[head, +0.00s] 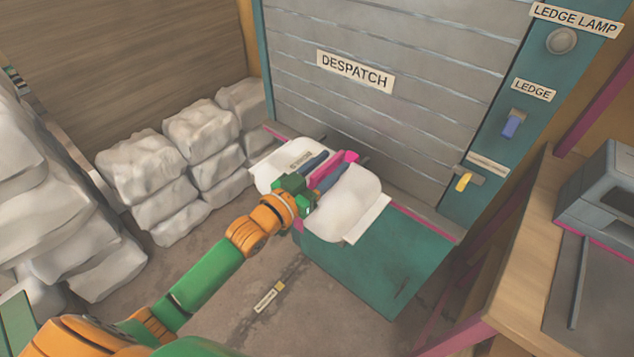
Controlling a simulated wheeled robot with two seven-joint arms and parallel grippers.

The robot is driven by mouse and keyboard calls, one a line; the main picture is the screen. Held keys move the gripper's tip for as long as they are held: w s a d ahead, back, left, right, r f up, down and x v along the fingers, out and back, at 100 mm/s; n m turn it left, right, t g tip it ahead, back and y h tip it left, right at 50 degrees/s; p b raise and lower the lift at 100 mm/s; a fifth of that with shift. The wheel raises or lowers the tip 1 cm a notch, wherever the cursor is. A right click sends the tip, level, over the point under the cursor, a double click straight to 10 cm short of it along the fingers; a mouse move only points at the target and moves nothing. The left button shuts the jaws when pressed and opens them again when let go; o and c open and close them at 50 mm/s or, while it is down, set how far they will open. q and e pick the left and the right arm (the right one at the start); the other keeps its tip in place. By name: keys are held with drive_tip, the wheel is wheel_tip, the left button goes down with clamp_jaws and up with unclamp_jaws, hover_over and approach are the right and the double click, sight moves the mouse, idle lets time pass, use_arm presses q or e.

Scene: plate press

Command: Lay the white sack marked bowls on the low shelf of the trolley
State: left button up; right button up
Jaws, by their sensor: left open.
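Two white, smooth sack-like shapes lie on the teal ledge under the despatch shutter. The left white sack (275,173) carries a small label too small to read, so I cannot tell if it is the bowls one. The right white sack (353,202) lies beside it. My left gripper (323,175) is open, its blue fingers over the gap between the two. A pink part (347,158) shows just behind the fingers. The gripper hides part of both sacks, and I cannot tell whether it touches them. I cannot make out a trolley with a low shelf. My right gripper is not in view.
Stacked grey-white sacks (145,170) stand along the left wall. The shutter (420,60) is down behind the ledge (375,262). A panel with a blue switch (512,125) and yellow lever (463,182) is right of it. A wooden table (520,265) with a grey machine (605,200) fills the right.

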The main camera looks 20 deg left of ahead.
use_arm(q)
clamp_jaws()
idle(1.2)
